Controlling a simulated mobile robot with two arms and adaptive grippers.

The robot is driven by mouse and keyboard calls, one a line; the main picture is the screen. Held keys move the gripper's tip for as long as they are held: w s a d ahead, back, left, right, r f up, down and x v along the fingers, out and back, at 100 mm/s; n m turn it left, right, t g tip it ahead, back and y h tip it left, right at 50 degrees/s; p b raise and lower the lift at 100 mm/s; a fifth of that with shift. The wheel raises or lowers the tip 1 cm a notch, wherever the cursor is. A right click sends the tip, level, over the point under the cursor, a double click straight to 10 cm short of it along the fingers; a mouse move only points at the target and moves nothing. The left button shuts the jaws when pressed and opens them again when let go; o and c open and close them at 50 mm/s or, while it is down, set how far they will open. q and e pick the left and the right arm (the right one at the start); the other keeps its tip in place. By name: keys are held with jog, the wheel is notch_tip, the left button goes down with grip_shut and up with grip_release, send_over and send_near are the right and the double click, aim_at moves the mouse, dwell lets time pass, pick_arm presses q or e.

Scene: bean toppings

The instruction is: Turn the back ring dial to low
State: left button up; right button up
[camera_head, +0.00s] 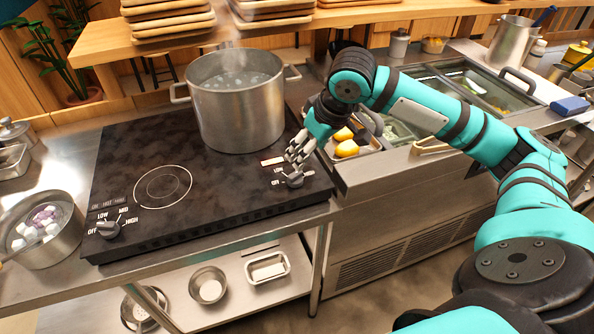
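White labels, including one that reads LOW, sit beside this dial; my gripper covers part of the area, and I cannot read the dial's setting. A second dial (108,229) at the front left has labels OFF, LOW, MID and HIGH around it. My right gripper (296,161) points down directly above the right dial, its fingertips at or very near it. Whether its fingers are closed on the dial is unclear. My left gripper is not in view.
The pot holds steaming liquid and covers the back ring. The front ring (163,187) is bare. A small pot with pale pieces (45,230) stands at the left. A tray with yellow items (350,140) is right beside my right gripper. A wooden shelf with stacked boards (170,40) is above.

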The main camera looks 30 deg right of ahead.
aim_at(296, 174)
jog(key=x, duration=1)
jog(key=shift+f, duration=0.15)
jog(key=c, duration=1.2)
